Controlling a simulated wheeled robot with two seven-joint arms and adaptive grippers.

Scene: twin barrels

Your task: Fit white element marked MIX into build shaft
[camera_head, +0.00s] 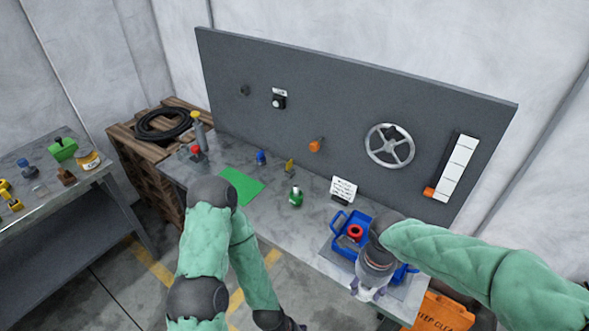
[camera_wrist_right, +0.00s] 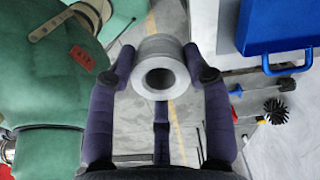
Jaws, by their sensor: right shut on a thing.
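My right gripper (camera_head: 367,291) is beside the front edge of the bench, in front of the blue caddy (camera_head: 340,251). In the right wrist view it is shut on a pale grey-white hollow cylinder (camera_wrist_right: 163,45), whose round open end faces the camera. No MIX marking shows on the side I see, so I cannot tell whether this is the marked element. My left gripper (camera_head: 296,325) is only partly in view at the bottom edge, and its fingers are unclear. I cannot pick out a build shaft with certainty.
A red ring (camera_head: 355,232) lies in the caddy. A green mat (camera_head: 240,187), a green bottle (camera_head: 296,197) and a white sign (camera_head: 343,188) are on the bench. The back panel (camera_head: 330,120) carries a handwheel (camera_head: 389,146). An orange box (camera_head: 440,312) stands below, at right.

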